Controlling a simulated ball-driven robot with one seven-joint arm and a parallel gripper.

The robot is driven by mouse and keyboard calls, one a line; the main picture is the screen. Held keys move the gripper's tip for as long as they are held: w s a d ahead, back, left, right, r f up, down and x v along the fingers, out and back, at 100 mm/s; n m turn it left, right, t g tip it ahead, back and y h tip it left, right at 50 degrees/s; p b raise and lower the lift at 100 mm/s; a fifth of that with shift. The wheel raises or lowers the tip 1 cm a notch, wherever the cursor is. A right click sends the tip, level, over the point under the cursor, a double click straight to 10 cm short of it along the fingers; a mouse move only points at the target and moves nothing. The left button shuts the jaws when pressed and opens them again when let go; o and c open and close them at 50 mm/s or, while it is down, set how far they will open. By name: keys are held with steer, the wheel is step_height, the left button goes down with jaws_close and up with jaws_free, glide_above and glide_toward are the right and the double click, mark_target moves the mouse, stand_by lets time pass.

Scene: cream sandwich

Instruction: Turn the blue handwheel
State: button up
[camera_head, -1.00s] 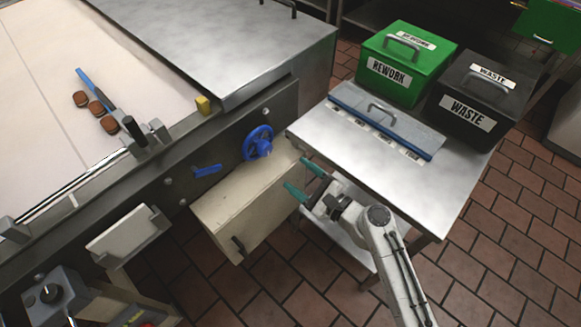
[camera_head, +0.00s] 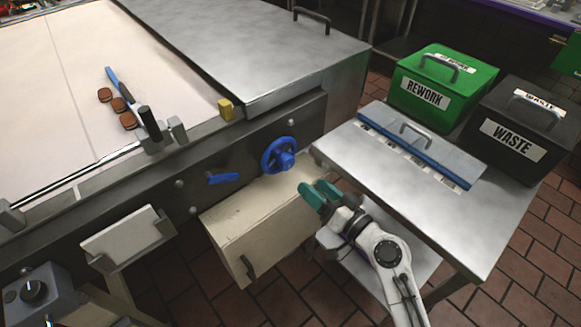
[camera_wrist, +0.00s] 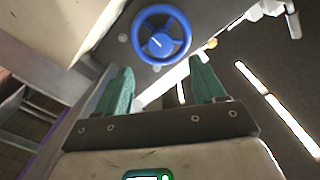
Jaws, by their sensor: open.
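The blue handwheel (camera_head: 279,155) is a spoked ring with a hub, mounted on the dark side panel of the machine. In the wrist view the handwheel (camera_wrist: 160,43) shows face-on, beyond and slightly left of the middle between my fingertips. My gripper (camera_head: 319,193) is below and to the right of the wheel in the head view, apart from it. In the wrist view my gripper's (camera_wrist: 163,78) two green fingers are spread with nothing between them.
A blue lever (camera_head: 222,179) sits left of the wheel on the panel. A cream box (camera_head: 255,220) juts out below.

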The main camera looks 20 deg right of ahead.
mark_target(289, 165)
steer(key=p+x, duration=0.1)
steer(key=x, duration=0.9)
steer(key=c, duration=1.1)
